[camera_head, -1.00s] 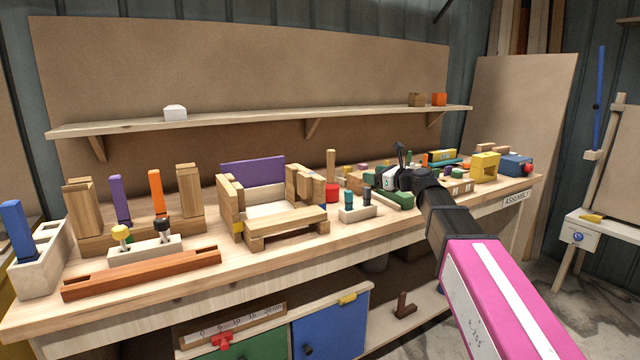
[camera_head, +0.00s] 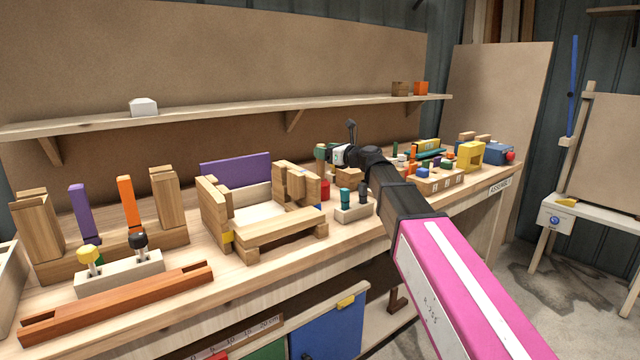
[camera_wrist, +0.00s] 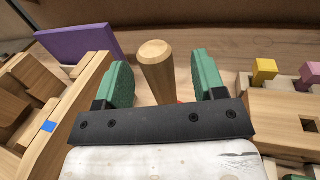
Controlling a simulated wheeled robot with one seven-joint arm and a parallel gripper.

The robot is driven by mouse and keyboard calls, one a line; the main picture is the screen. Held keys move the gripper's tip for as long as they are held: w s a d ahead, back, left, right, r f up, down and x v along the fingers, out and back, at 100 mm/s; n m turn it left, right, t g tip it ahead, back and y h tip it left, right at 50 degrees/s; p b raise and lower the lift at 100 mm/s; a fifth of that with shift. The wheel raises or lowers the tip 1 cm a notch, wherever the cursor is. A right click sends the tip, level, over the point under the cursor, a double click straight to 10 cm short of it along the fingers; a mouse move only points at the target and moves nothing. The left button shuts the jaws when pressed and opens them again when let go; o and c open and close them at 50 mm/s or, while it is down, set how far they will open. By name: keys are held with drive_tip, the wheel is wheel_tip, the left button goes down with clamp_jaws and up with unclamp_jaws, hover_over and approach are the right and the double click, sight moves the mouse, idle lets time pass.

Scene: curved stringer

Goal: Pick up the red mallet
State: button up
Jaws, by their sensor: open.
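The red mallet (camera_head: 325,190) stands on its head on the workbench, just right of a wooden frame assembly. Its handle points up. In the head view its red head shows, while my gripper covers much of the handle. In the wrist view the round wooden mallet handle (camera_wrist: 156,72) rises between my two green finger pads, with gaps on both sides. A sliver of red shows at its base. My gripper (camera_head: 322,153) is open around the upper handle and holds nothing.
The wooden frame assembly (camera_head: 280,228) and purple panel (camera_head: 235,170) are close on the left. A small block with dark pegs (camera_head: 354,213) stands in front. A wooden peg tray (camera_head: 436,180) lies to the right. A shelf (camera_head: 230,112) runs behind.

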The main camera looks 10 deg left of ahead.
drive_tip(key=x, duration=0.4)
drive_tip(key=shift+a+r, duration=0.15)
drive_tip(key=shift+s, duration=0.1)
clamp_jaws()
drive_tip(key=shift+r, duration=0.1)
